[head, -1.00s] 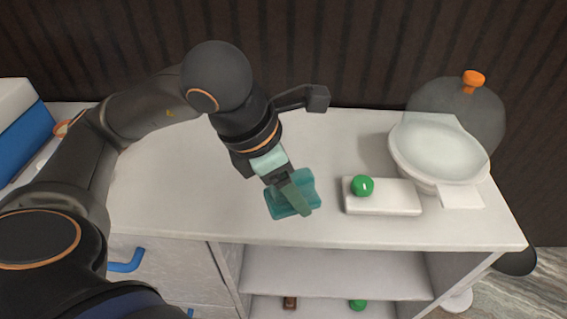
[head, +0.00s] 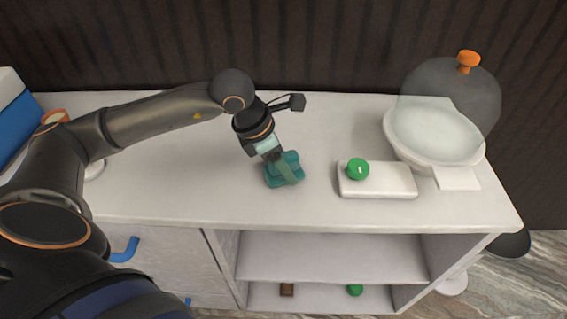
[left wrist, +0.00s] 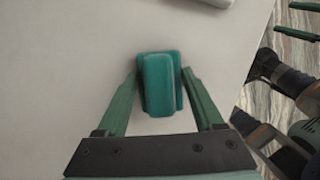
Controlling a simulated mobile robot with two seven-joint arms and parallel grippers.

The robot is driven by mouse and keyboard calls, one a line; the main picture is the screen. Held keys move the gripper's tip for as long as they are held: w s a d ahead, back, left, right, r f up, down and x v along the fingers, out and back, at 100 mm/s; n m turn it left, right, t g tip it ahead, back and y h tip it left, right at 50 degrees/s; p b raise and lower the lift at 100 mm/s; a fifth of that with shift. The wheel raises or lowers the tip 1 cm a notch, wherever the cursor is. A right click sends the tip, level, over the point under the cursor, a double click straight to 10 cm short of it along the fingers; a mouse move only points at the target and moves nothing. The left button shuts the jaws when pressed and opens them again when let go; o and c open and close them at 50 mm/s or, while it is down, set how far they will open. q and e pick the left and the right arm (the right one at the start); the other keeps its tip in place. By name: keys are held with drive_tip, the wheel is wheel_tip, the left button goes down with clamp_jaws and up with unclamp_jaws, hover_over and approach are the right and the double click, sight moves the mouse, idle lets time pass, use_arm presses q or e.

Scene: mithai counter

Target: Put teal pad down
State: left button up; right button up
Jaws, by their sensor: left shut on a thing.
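The teal pad (head: 272,178) is a small soft-looking block over the white counter, left of the white slab. It also shows in the left wrist view (left wrist: 158,84). My left gripper (head: 288,174) is shut on the pad, with green fingers on its two sides in the left wrist view (left wrist: 160,78). The pad is low over the counter; I cannot tell whether it touches. My right gripper (left wrist: 284,18) shows at the upper right edge of the left wrist view, its green fingers apart and nothing seen between them.
The white counter (head: 170,190) is bare around the pad. A white slab (head: 395,180) with a green ball (head: 357,169) on it lies to the right. Beyond it are a white bowl (head: 435,157) and a clear dome (head: 480,95) with an orange knob. Open shelves are below.

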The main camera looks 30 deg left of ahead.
drive_tip(key=shift+s+f, duration=0.1)
use_arm(q)
drive_tip(key=shift+f, duration=0.2)
drive_tip(key=o, duration=1.2)
drive_tip(key=shift+r, duration=0.1)
use_arm(e)
drive_tip(key=shift+a+f, duration=0.1)
use_arm(q)
drive_tip(key=shift+r, duration=0.3)
drive_tip(key=v, duration=1.1)
drive_tip(key=shift+r+p, duration=0.3)
drive_tip(key=shift+p, duration=0.1)
use_arm(e)
drive_tip(key=shift+s+d+r, duration=0.2)
drive_tip(key=shift+d, duration=0.15)
